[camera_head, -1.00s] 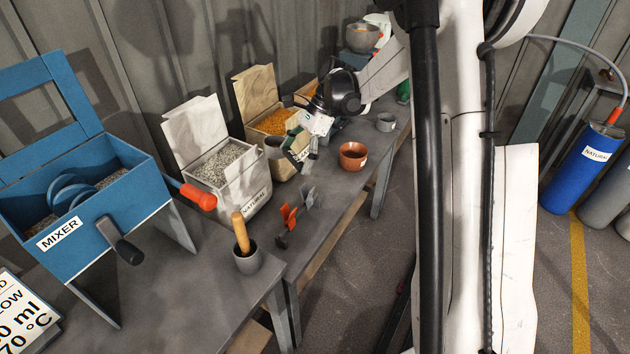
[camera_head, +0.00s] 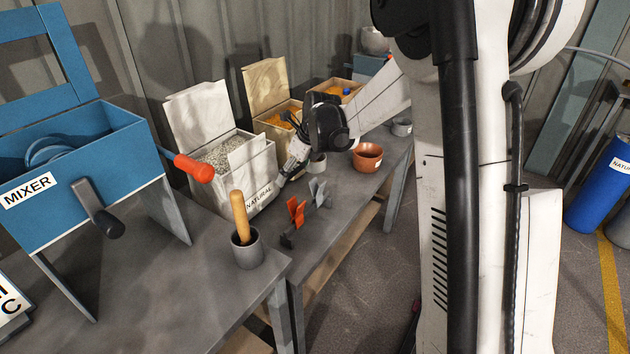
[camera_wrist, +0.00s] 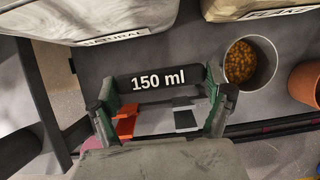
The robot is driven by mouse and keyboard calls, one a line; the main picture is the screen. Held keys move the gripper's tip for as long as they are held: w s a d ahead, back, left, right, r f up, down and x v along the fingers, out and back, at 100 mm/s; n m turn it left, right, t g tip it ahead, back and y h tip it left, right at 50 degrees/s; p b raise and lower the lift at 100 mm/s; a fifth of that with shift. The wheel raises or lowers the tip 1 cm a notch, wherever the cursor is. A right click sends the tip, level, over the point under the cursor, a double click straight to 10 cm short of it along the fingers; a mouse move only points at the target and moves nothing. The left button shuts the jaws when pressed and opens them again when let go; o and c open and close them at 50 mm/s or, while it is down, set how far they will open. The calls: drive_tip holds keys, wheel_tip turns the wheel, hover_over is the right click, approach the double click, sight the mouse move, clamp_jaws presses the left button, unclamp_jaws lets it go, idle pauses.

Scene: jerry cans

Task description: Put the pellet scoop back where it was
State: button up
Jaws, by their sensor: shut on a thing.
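In the wrist view my gripper (camera_wrist: 163,86) is shut on a black piece marked "150 ml" (camera_wrist: 159,79), which I take to be the pellet scoop. An orange upright piece (camera_head: 296,212) and a grey one (camera_head: 319,192) stand on the bench in front. They also show below the held piece in the wrist view (camera_wrist: 126,122).
A grey pot with a wooden-handled tool (camera_head: 247,250) and the blue mixer (camera_head: 90,200) are left.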

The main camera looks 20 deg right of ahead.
drive_tip(key=w+d+f, duration=0.2)
drive_tip(key=w+d+f+b, duration=0.1)
drive_tip(key=w+d+f, duration=0.1)
drive_tip(key=w, duration=0.1)
drive_tip(key=w+d+f+b, duration=0.1)
drive_tip(key=w+d+f, duration=0.1)
drive_tip(key=shift+w+d+f, duration=0.1)
drive_tip(key=shift+w+d, duration=0.2)
drive_tip(key=shift+w, duration=0.1)
wheel_tip(320, 180, down, 4)
drive_tip(key=shift+f+b, duration=0.1)
drive_tip(key=shift+b, duration=0.75)
drive_tip(key=o, duration=1.2)
drive_tip(key=shift+c, duration=0.2)
